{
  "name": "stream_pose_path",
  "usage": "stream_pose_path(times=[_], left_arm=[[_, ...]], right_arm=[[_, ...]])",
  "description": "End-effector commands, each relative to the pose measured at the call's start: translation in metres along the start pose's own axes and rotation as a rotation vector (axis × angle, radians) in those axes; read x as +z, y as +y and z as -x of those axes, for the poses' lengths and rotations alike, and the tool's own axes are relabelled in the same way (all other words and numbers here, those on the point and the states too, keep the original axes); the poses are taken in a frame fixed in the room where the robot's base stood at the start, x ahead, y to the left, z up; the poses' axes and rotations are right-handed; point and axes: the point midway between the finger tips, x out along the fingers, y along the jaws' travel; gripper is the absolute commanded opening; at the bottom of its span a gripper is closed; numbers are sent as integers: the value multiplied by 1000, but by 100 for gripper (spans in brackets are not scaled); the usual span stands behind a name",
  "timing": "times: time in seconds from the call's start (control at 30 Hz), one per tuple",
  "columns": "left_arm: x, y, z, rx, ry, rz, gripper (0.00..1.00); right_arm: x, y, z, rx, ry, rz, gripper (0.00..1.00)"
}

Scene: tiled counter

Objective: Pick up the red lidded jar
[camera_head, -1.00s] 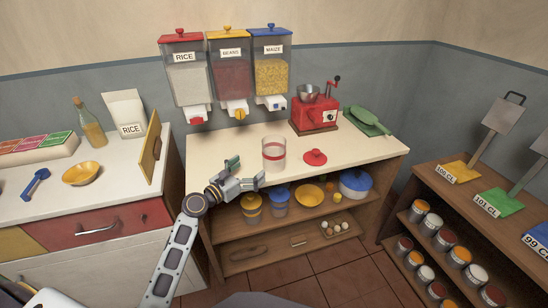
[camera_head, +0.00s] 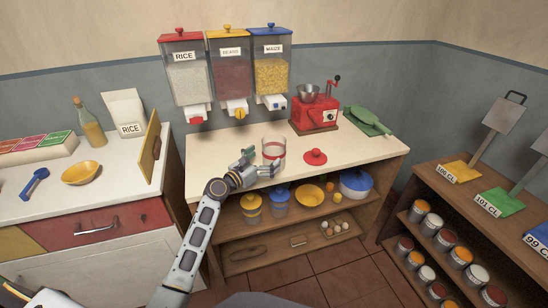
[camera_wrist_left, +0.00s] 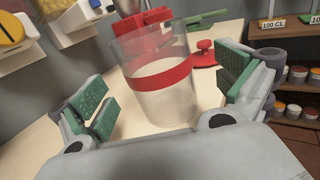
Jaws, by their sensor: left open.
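The jar (camera_head: 274,143) is a clear glass with a red band, upright on the counter and open at the top. Its red lid (camera_head: 315,156) lies separately on the counter to its right. My left gripper (camera_head: 262,162) is open at the jar's near side. In the left wrist view the jar (camera_wrist_left: 165,98) stands between the spread green finger pads of the gripper (camera_wrist_left: 168,95), with gaps on both sides. The lid (camera_wrist_left: 205,50) shows behind it to the right. My right gripper is not in view.
Rice, beans and maize dispensers (camera_head: 231,75) hang above. An upright wooden board (camera_head: 150,150) stands to the left.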

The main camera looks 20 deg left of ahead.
Motion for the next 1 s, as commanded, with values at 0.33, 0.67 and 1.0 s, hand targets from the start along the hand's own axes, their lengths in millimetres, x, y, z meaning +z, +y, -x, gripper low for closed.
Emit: stream_pose_path(times=[0.33,0.67,1.0], left_arm=[[0,0,-6,1,0,0,100],[0,1,-10,1,-1,0,100],[-4,5,-36,0,0,-1,100]], right_arm=[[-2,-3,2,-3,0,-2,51],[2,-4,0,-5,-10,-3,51],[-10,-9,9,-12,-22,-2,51]])
